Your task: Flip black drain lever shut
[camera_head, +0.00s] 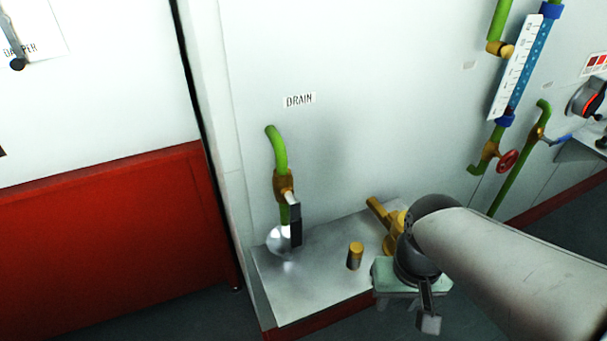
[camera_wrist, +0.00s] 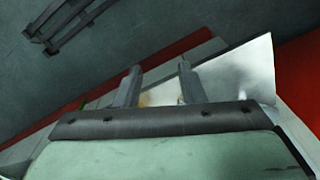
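The black drain lever (camera_head: 296,224) hangs downward from the brass drain valve (camera_head: 284,187), alongside the green pipe (camera_head: 278,150) under the "DRAIN" label. My gripper (camera_head: 407,313) is to the lower right of the lever, well apart from it, and partly hidden by my own arm. In the wrist view my gripper (camera_wrist: 158,75) has its two fingers apart with nothing held between them. I cannot make out the lever in the wrist view.
A pale metal ledge (camera_head: 320,285) lies below the valve, with a round shiny drain funnel (camera_head: 281,240) on it. A short brass stub (camera_head: 355,256) and a yellow fitting (camera_head: 385,217) stand between lever and gripper. A red wall panel (camera_head: 110,240) is at left.

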